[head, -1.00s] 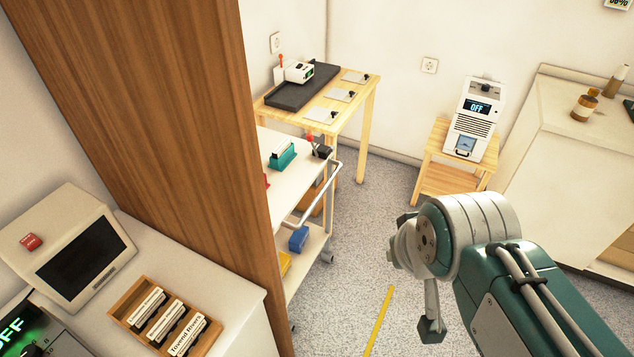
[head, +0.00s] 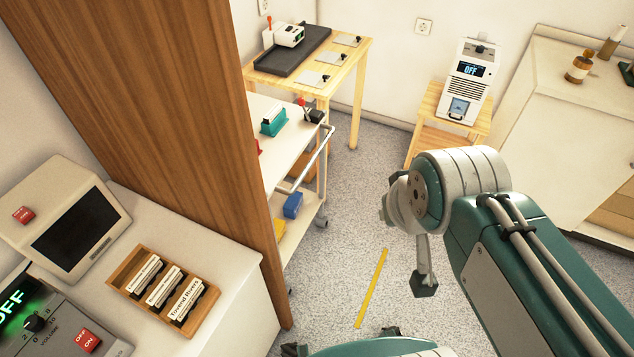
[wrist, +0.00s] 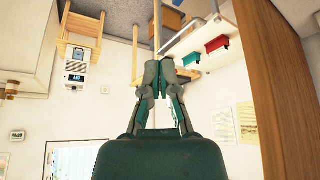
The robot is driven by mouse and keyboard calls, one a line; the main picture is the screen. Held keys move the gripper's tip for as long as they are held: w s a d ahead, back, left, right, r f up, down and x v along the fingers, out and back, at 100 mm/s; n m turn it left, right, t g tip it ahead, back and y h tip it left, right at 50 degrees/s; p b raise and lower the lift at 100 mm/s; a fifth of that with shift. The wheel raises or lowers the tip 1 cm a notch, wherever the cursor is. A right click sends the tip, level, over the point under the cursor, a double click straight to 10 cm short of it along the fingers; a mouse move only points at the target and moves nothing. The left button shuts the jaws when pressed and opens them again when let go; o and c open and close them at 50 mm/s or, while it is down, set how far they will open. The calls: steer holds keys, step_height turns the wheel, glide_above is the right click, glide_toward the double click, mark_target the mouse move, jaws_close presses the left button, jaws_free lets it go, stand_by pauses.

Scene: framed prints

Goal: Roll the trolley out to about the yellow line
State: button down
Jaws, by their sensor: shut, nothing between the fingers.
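The white trolley (head: 285,152) stands partly behind the wooden panel in the head view, its grey handle rail at the right end. The yellow line (head: 371,288) lies on the floor to the right of the trolley. In the wrist view, my gripper (wrist: 159,66) is shut and empty, with the trolley (wrist: 205,37) appearing inverted beyond it. I cannot tell whether they touch.
The wooden panel (head: 150,110) and a counter (head: 225,260) stand at left. A wooden table (head: 345,75) is behind the trolley. A small stand (head: 428,150) holds a white device (head: 468,80). Speckled floor (head: 345,190) is open around the line.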

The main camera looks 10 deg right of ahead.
mark_target(315, 156)
steer(key=c, duration=1)
jaws_free()
steer(key=o, duration=0.4)
steer(key=shift+w, duration=0.5)
steer(key=shift+o, duration=0.2)
steer(key=w+f+n+t, duration=0.2)
steer(key=w+f+n, duration=0.15)
steer(key=w, duration=0.55)
steer(key=w+f+n+t, duration=0.1)
steer(key=w+f+n, duration=0.25)
steer(key=w, duration=0.65)
steer(key=w+f+n+t, duration=0.2)
steer(key=w+n, duration=0.2)
steer(key=w, duration=0.5)
steer(key=w+f+n+t+y, duration=0.1)
steer(key=w+f+n+t, duration=0.3)
steer(key=w+f, duration=0.55)
step_height(315, 156, down, 16)
steer(key=s+a+n+t+y, duration=0.1)
steer(key=a+n+y, duration=0.1)
steer(key=n, duration=0.5)
steer(key=x, duration=1)
steer(key=shift+w+a+r, duration=0.15)
steer(key=shift+r, duration=0.15)
